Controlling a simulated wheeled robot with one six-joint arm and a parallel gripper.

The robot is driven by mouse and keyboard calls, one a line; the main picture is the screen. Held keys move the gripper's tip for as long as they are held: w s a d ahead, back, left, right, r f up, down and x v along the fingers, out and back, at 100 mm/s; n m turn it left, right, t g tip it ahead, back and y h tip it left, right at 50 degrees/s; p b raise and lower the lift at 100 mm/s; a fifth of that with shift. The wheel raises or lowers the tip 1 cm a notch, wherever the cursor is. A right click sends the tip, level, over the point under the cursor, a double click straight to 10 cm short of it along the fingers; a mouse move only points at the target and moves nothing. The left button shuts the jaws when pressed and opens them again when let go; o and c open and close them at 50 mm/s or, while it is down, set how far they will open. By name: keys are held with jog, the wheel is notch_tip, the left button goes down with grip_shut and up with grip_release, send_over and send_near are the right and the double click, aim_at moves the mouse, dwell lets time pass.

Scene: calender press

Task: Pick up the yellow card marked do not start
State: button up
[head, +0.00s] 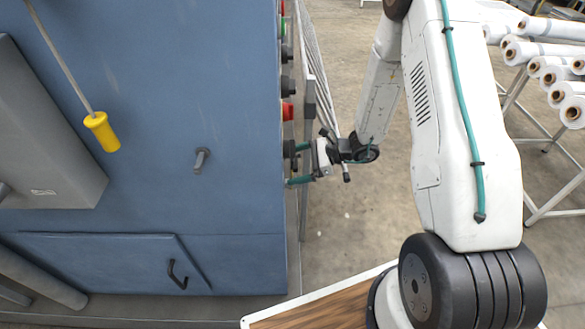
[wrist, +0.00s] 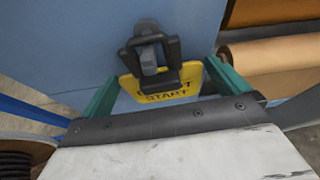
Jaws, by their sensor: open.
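The yellow card (wrist: 186,85) hangs against a blue panel in the wrist view. Its lower line reads START, and the upper line is partly covered. A dark padlock-like fitting (wrist: 150,50) on the panel hides much of the card's middle. My gripper (wrist: 160,72) is open, with one teal finger on each side of the card. No grip on the card shows. In the head view my gripper (head: 292,166) is at the right edge of the blue machine, beside its control side. The card cannot be made out there.
The blue machine (head: 145,180) fills the left, with red and green buttons (head: 287,111) on its side. A yellow-handled tool (head: 102,131) hangs in front of it. A rack of white rolls (head: 550,52) stands at right. Open floor (head: 345,222) lies between. Brown rolls (wrist: 270,60) are near the right finger.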

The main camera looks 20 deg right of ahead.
jog(key=c, duration=0.7)
jog(key=shift+r, duration=0.1)
jog(key=shift+r, duration=0.55)
jog(key=s+d, duration=0.3)
jog(key=d, duration=0.5)
jog(key=s+d, duration=0.3)
jog(key=d, duration=0.6)
